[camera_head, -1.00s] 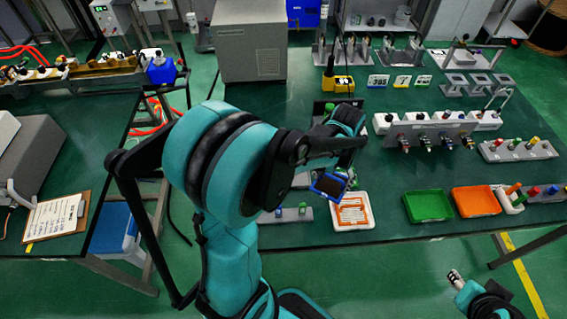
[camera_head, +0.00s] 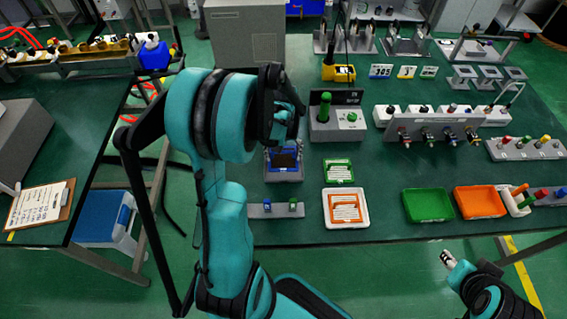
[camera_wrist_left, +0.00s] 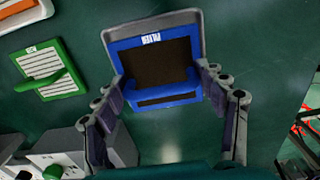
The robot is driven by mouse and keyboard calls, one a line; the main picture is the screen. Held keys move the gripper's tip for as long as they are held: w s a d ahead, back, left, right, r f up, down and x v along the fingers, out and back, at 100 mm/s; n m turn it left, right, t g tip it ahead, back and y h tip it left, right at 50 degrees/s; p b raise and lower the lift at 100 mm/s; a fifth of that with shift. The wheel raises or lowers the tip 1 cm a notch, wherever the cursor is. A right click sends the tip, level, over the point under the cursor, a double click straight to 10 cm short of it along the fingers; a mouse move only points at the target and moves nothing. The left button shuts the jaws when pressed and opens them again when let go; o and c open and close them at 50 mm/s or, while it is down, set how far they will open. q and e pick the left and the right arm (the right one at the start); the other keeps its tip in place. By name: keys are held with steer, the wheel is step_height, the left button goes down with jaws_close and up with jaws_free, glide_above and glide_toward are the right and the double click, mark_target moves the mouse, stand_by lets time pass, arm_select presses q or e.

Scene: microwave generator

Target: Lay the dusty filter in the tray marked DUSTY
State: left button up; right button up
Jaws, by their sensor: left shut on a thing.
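My left gripper (camera_head: 284,140) is shut on a blue frame with a dark centre (camera_head: 285,160). A white tray (camera_head: 328,219) at the table's front holds a pale, streaked, orange-framed filter (camera_head: 346,207). The tray's marking is not readable. A green-framed filter (camera_head: 340,171) lies behind the tray. My right gripper (camera_head: 447,259) is off the front edge, too small to judge.
A grey box with a green knob (camera_head: 323,108) stands just right of and behind my left gripper. A low block with small blue and green pieces (camera_head: 274,210) is in front. Green (camera_head: 428,204) and orange (camera_head: 478,201) trays are to the right.

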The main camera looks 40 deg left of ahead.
mark_target(284, 157)
arm_select(q)
steer(key=shift+w+a+f, duration=0.15)
steer(key=shift+w+f, duration=0.05)
steer(key=shift+w, duration=0.1)
steer(key=shift+f, duration=0.25)
steer(key=shift+f+b, duration=0.95)
steer(key=shift+f, duration=0.75)
steer(key=shift+f, duration=0.15)
steer(key=o, duration=1.2)
